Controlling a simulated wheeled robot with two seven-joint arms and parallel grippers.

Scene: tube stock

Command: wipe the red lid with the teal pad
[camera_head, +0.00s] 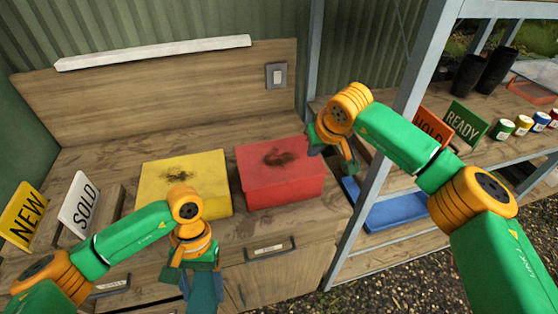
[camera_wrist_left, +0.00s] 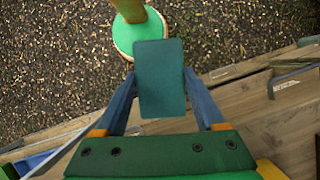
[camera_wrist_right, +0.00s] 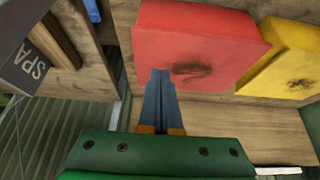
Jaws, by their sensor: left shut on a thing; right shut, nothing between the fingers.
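The red lid (camera_head: 270,175) tops a red box on the wooden bench, with a dark smudge on it. It also shows in the right wrist view (camera_wrist_right: 190,45). The teal pad (camera_wrist_left: 160,80) is a flat rectangle gripped between the fingers of my left gripper (camera_wrist_left: 160,95). In the head view the pad (camera_head: 204,290) hangs down in front of the bench's front edge, left of and nearer than the red box.
A yellow box (camera_head: 215,170) with a dark smudge stands left of the red one. NEW (camera_head: 25,215) and SOLD (camera_head: 80,205) signs stand at the left. A grey shelf post (camera_head: 375,170) rises at the right, by a blue tray (camera_head: 400,212) and shelves with cans.

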